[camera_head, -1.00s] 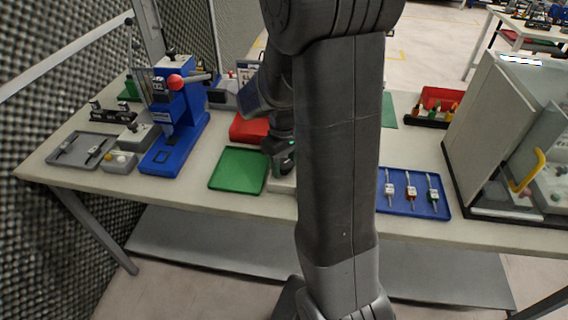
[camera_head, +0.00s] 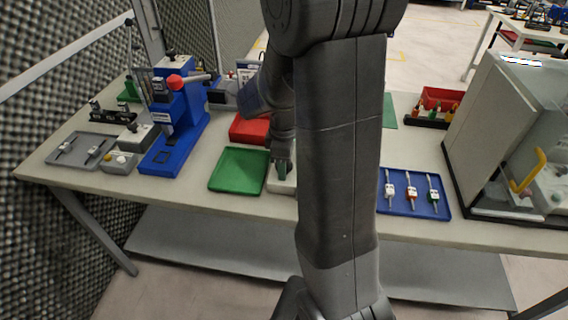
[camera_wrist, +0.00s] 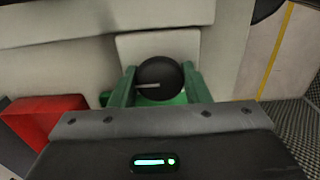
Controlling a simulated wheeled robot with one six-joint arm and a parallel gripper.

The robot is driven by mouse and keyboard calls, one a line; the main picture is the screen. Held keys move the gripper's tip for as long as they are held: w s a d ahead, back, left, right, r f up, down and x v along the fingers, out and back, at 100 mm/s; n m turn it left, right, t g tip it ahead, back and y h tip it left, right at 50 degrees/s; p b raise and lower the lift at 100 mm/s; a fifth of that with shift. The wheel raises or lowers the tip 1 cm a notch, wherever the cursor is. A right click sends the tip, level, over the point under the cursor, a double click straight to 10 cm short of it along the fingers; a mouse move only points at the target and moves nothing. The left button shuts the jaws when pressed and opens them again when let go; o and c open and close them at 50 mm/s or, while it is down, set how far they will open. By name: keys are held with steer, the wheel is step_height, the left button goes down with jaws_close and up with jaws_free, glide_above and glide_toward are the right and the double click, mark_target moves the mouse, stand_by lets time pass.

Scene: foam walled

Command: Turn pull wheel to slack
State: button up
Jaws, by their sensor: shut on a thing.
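The pull wheel (camera_wrist: 168,72) is a round black knob with a pale line, pointing left in the wrist view. It sits on a pale housing (camera_wrist: 158,44). My gripper (camera_wrist: 159,71) has its two green fingers on either side of the wheel and is shut on it. In the head view my gripper (camera_head: 282,168) points down at a small pale box (camera_head: 281,186) just right of the green tray (camera_head: 239,171). The wheel itself is hidden there behind my gripper, and my arm covers part of the box.
A blue press (camera_head: 181,120) with a red knob and a grey tray (camera_head: 79,148) stand at left. A red tray (camera_head: 249,130) lies behind the green one. A blue tray (camera_head: 412,207) holding several tools and a pale walled cabinet (camera_head: 487,120) are at right.

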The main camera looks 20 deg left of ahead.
stand_by(0.4)
steer(key=o, duration=1)
steer(key=shift+c, duration=0.2)
steer(key=shift+r, duration=0.1)
step_height(320, 180, up, 14)
steer(key=shift+f, duration=0.25)
step_height(320, 180, down, 14)
steer(key=shift+r, duration=0.15)
steer(key=shift+r, duration=0.1)
stand_by(0.3)
